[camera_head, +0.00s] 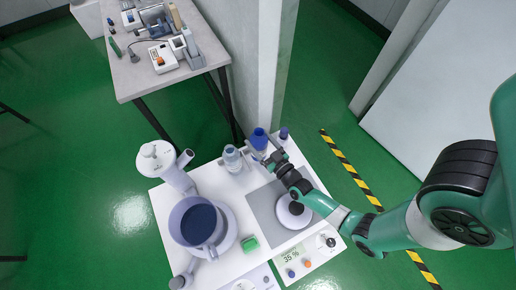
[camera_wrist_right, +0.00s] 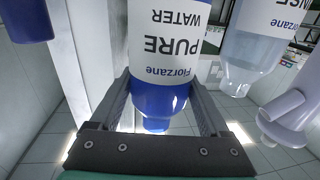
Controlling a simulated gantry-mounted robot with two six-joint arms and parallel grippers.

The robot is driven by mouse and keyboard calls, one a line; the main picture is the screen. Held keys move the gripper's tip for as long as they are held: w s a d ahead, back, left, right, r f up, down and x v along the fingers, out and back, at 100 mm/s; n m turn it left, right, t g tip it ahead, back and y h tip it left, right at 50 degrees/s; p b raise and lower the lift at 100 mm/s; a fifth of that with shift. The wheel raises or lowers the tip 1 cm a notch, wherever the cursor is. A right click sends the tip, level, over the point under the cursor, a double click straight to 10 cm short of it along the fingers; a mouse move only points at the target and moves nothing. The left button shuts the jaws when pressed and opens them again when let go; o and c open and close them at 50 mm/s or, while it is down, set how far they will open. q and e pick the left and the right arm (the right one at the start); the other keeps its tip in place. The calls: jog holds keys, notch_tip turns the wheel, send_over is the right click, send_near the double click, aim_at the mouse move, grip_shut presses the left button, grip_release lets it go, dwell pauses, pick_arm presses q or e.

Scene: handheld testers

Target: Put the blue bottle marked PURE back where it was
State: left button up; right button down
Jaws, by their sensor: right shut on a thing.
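The blue bottle marked PURE WATER (camera_wrist_right: 162,45) is between the two fingers of my right gripper (camera_wrist_right: 160,108) in the right wrist view, its blue part lowest in that picture and its label facing the camera. In the head view the same blue-topped bottle (camera_head: 259,138) is at the far edge of the white table (camera_head: 215,178), and my right gripper (camera_head: 271,157) is shut on it from the near side. I cannot tell whether its base touches the table. My left gripper is in neither view.
A clear bottle (camera_head: 232,158) stands just left of the blue bottle; a dark purple-capped bottle (camera_head: 283,134) is just right. A pale post (camera_head: 272,70) rises behind. A mixer with a blue bowl (camera_head: 200,222) fills the table's left. A grey bench (camera_head: 140,72) stands beyond.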

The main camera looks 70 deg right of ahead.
aim_at(265, 152)
jog(key=shift+w+d+f, duration=0.1)
jog(key=shift+w, duration=0.05)
jog(key=shift+w+d+f+b, duration=0.1)
jog(key=shift+d+f+b, duration=0.05)
jog(key=shift+f+b, duration=0.85)
jog(key=shift+w+d+f+b, duration=0.15)
jog(key=shift+f+b, duration=0.6)
jog(key=shift+f, duration=0.4)
grip_release()
jog(key=shift+s, duration=0.1)
jog(key=shift+r+p, duration=0.25)
jog(key=shift+p, duration=0.05)
jog(key=shift+s+a, duration=0.2)
jog(key=shift+s, duration=0.05)
jog(key=p+v, duration=0.2)
jog(key=v, duration=0.4)
jog(key=shift+s, duration=0.1)
jog(key=shift+s+a, duration=0.15)
jog(key=shift+s, duration=0.15)
